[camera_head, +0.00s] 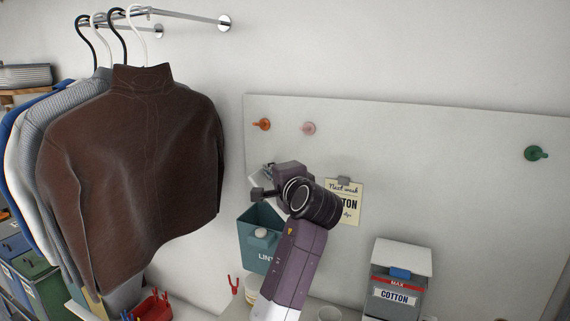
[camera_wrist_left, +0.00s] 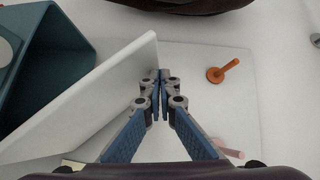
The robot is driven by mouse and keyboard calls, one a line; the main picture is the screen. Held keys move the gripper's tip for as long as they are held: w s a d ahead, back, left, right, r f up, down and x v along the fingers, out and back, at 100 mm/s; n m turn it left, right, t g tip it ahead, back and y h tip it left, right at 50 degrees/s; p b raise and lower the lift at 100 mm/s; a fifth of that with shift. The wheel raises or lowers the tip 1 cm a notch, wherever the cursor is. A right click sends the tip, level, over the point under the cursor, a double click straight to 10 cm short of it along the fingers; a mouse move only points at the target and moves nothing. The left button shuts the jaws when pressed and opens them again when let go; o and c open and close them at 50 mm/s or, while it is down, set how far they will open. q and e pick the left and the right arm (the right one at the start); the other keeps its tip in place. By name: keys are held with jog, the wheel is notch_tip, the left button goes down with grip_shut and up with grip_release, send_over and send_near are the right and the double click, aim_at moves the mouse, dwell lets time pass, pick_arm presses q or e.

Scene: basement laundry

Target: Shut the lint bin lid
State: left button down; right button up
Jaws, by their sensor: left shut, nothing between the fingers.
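The teal lint bin (camera_head: 256,240) is on the wall side, partly hidden behind my left arm. Its open top shows in the left wrist view, where its teal wall (camera_wrist_left: 68,38) is at upper left. The white lid (camera_wrist_left: 95,95) stands raised, tilted away from the bin's mouth. In the head view only a bit of the lid (camera_head: 259,181) shows beside my gripper. My left gripper (camera_wrist_left: 160,76) is shut and empty, its fingertips right beside the lid's edge on the pegboard side. I cannot tell whether they touch it. My right gripper is not in view.
A white board with orange (camera_head: 262,124), pink (camera_head: 309,128) and green pegs (camera_head: 536,153) is behind. A note (camera_head: 346,203) hangs on it. A grey cotton box (camera_head: 396,290) stands at right. A brown jacket (camera_head: 130,160) hangs at left.

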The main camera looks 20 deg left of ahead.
pick_arm(q)
jog(key=a+f+n+g+h+p, duration=0.1)
jog(key=a+f+h+p, duration=0.1)
jog(key=a+f, duration=0.5)
notch_tip(320, 180, down, 4)
jog(key=shift+r+n, duration=0.1)
jog(key=shift+n, duration=0.3)
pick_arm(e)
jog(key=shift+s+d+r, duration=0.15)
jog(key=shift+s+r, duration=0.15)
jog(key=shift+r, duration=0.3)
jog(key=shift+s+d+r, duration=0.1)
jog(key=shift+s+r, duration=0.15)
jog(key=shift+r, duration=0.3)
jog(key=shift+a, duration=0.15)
